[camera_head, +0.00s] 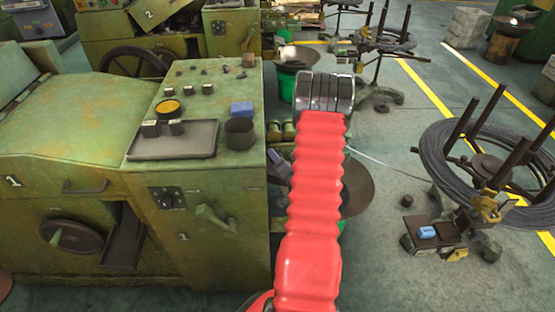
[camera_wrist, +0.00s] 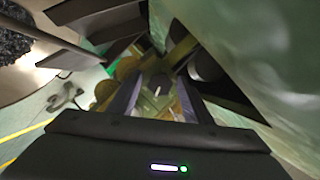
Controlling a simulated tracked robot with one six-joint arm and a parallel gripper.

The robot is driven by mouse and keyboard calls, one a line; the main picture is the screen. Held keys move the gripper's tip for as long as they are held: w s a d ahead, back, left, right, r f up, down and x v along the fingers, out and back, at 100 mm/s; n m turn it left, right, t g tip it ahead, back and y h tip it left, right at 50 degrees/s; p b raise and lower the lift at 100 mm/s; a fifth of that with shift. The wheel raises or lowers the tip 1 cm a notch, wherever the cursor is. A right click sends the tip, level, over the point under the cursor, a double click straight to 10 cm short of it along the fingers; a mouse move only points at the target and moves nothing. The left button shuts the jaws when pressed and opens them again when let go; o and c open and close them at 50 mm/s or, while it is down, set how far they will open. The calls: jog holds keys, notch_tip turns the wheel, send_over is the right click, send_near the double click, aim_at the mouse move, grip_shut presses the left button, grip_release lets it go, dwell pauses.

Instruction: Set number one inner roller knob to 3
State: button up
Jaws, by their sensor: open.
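Machine number one (camera_head: 60,140) is the worn green machine at the left in the head view. A dark round knob on a dial plate (camera_head: 167,199) is on its front panel. I cannot tell whether it is the inner roller knob, and its setting is too small to read. In the wrist view, my gripper (camera_wrist: 160,92) is open, with its two dark fingers apart. Between and beyond them is a dark part with a small white mark (camera_wrist: 157,90), which may be a knob. No contact shows. In the head view, my red-sleeved arm hides the gripper's fingers.
Green machine walls (camera_wrist: 255,50) stand close on the right in the wrist view. A dark metal chute (camera_wrist: 95,15) is at upper left. In the head view, a brown bowl (camera_head: 356,188) is right of my arm, and a wire coil stand (camera_head: 450,165) is farther right.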

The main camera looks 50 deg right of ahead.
jog(key=shift+w+d+f, duration=0.1)
jog(key=shift+w+d, duration=0.05)
jog(key=shift+w, duration=0.1)
jog(key=shift+c, duration=0.4)
jog(key=c, duration=1)
jog(key=shift+n+g, duration=0.3)
jog(key=shift+n, duration=0.2)
jog(key=o, duration=1.1)
